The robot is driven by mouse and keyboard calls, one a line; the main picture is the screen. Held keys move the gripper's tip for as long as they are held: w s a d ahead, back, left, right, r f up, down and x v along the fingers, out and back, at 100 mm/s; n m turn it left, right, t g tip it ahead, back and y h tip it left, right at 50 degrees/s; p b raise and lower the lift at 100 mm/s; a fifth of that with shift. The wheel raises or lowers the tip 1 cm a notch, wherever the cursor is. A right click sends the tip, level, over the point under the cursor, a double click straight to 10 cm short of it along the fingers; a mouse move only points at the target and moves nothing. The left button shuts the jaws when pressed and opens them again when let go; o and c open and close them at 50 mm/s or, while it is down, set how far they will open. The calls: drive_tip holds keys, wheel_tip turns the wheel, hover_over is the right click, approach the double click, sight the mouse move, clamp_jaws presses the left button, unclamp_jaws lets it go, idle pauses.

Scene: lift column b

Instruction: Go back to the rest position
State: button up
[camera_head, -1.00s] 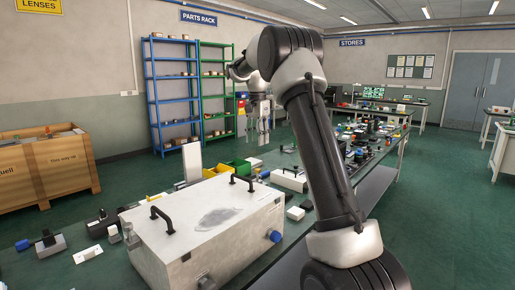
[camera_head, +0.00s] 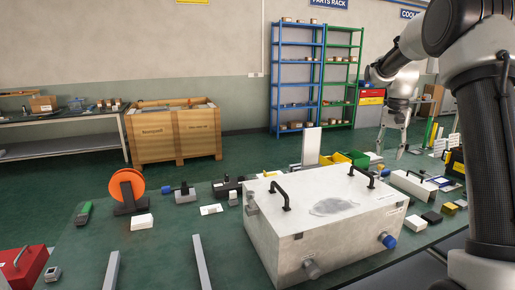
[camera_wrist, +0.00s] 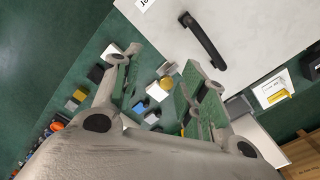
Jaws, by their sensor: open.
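My gripper (camera_head: 391,148) is open and empty, hanging from my arm at the right of the head view, with its fingers pointing down over the far side of the bench. In the wrist view my gripper (camera_wrist: 160,72) shows its two fingers spread wide, with small items on the green bench top visible between and beyond them. Nothing is held. The big white metal box (camera_head: 310,211) with black handles stands on the bench, left of my arm. It also shows in the wrist view (camera_wrist: 245,30), at the upper right, apart from the fingers.
An orange reel (camera_head: 127,187), a red case (camera_head: 22,272) and several small parts lie on the green bench (camera_head: 160,250). A white post (camera_head: 311,146) and yellow bins (camera_head: 357,158) stand behind the box. A wooden crate (camera_head: 150,137) and racks (camera_head: 297,85) stand beyond.

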drive_tip(key=s+a+r+n+t, duration=0.1)
drive_tip(key=s+a+n, duration=0.1)
drive_tip(key=s, duration=1)
drive_tip(key=s+a+r+n+t, duration=0.1)
drive_tip(key=s+a+n+t, duration=0.1)
drive_tip(key=s, duration=0.9)
drive_tip(key=s+a+r+n+t, duration=0.1)
drive_tip(key=s+a+n, duration=0.3)
drive_tip(key=s, duration=0.8)
drive_tip(key=shift+s+a+r+t, duration=0.3)
drive_tip(key=shift+s+a+r, duration=0.05)
drive_tip(key=shift+r, duration=0.05)
